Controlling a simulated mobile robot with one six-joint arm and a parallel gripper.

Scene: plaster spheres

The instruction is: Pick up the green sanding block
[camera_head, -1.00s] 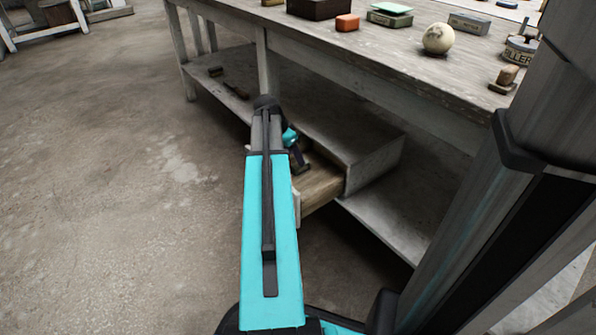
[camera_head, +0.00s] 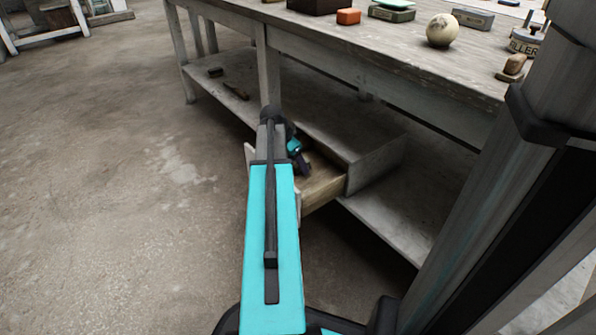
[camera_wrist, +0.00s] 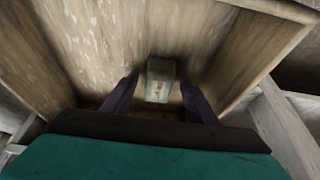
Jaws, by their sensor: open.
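A small dull green block (camera_wrist: 160,80), which looks like the sanding block, lies inside an open wooden drawer (camera_wrist: 80,45) in the wrist view. My gripper (camera_wrist: 159,76) is open, with one dark finger on each side of the block and a visible gap on both sides. I cannot tell how far the fingertips are above the drawer floor. In the head view my gripper (camera_head: 302,166) reaches down into the drawer (camera_head: 326,187) under the workbench, and the block is hidden there.
The drawer walls stand close around my gripper. On the workbench (camera_head: 370,48) above are an orange block (camera_head: 348,16), a green box (camera_head: 391,13), a pale sphere (camera_head: 442,30) and a tin (camera_head: 526,41). The floor (camera_head: 110,200) on the left is clear.

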